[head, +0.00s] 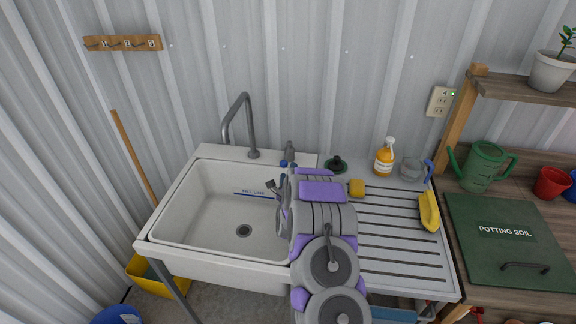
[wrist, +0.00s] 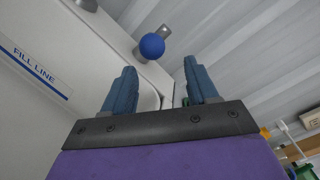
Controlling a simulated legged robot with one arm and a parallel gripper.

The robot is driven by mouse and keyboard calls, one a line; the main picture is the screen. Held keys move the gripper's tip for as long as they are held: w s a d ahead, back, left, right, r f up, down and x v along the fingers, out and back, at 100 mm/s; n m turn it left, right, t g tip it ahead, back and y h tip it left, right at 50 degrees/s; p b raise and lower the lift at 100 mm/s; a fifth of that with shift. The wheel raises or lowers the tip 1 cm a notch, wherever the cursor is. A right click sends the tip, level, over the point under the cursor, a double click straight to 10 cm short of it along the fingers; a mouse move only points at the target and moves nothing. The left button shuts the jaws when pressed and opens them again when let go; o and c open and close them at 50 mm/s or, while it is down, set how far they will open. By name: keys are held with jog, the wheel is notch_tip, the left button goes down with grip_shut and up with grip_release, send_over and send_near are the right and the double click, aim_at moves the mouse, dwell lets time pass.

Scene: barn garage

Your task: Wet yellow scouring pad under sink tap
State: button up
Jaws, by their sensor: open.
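A small yellow block (head: 357,188), which looks like the scouring pad, lies on the ribbed drainboard just right of my arm. The white sink basin (head: 170,222) is left of my arm, with a drain in its floor. The grey curved tap (head: 238,115) rises behind the basin. A tap handle with a blue knob (head: 284,163) stands right of the tap; a blue knob (wrist: 152,45) also shows in the wrist view, beyond the fingertips. My gripper (wrist: 158,72) is open, with nothing between its fingers. My arm largely hides it in the head view.
The drainboard (head: 385,250) also holds a soap bottle (head: 384,158), a yellow brush-like item (head: 429,211) and a clear cup (head: 411,170). A green lid marked potting soil (head: 490,245) lies on the bench at right. A corrugated wall stands close behind.

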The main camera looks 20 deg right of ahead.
aim_at(281, 164)
jog(key=x, duration=0.4)
jog(key=b+x, duration=0.1)
jog(key=x, duration=0.1)
jog(key=shift+w+a, duration=0.15)
jog(key=shift+a, duration=0.2)
jog(key=shift+a+r, duration=0.15)
jog(key=shift+a, duration=0.35)
jog(key=shift+a+r, duration=0.15)
jog(key=shift+a, duration=0.55)
jog(key=c, duration=0.3)
jog(key=shift+d, duration=0.15)
jog(key=c, duration=0.3)
jog(key=shift+d, duration=0.5)
jog(key=c, duration=0.3)
jog(key=shift+c, duration=0.9)
jog(key=shift+a+f, duration=0.1)
jog(key=shift+f, duration=0.1)
grip_shut()
